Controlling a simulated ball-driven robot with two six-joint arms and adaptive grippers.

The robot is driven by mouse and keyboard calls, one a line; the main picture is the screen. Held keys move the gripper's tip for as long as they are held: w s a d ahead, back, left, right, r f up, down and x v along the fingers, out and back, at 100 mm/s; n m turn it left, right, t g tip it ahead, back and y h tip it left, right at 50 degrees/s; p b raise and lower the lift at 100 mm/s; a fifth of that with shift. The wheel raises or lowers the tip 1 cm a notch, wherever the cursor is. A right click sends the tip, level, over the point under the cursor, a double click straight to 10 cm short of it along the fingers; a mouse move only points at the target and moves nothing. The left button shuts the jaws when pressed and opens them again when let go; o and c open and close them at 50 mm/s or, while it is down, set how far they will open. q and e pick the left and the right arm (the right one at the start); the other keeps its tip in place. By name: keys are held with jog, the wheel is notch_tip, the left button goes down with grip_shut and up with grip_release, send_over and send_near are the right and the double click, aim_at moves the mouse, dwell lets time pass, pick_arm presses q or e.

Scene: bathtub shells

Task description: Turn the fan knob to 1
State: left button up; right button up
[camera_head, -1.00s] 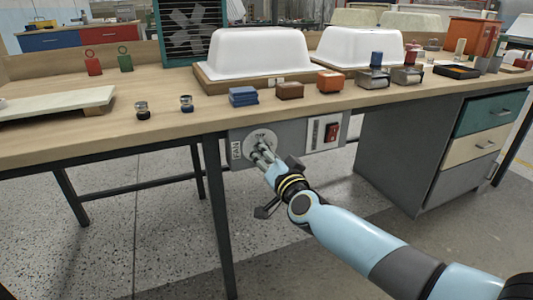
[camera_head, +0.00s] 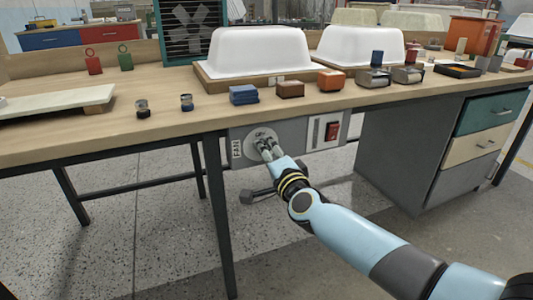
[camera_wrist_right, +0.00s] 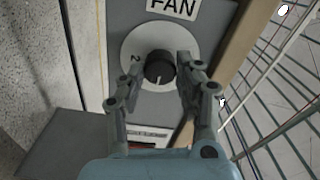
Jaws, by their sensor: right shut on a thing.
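The fan knob (camera_wrist_right: 160,68) is a dark round knob with a white pointer line, on a pale round dial (camera_wrist_right: 136,40) in the right wrist view. A "2" shows on the dial left of the knob; the other numbers are hidden or unreadable. The pointer line is toward the bottom of that view. The dial also shows in the head view (camera_head: 259,134), on the grey panel under the bench. My right gripper (camera_head: 267,148) is at the dial, its fingers shut on the knob from both sides. My left gripper is not in view.
A FAN label (camera_head: 237,149) sits beside the dial. A red switch (camera_head: 332,131) is on the panel to the right. The bench top (camera_head: 185,135) overhangs the panel. A dark bench leg (camera_head: 219,220) stands left of my arm, and a drawer cabinet (camera_head: 400,150) stands right.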

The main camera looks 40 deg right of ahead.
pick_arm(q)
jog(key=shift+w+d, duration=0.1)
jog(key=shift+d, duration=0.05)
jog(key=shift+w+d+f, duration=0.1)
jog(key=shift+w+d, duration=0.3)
pick_arm(e)
jog(key=o, duration=1.1)
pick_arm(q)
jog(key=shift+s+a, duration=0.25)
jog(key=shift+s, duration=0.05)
pick_arm(e)
jog(key=shift+o, duration=0.2)
jog(key=v, duration=1.2)
jog(key=shift+d+f, duration=0.1)
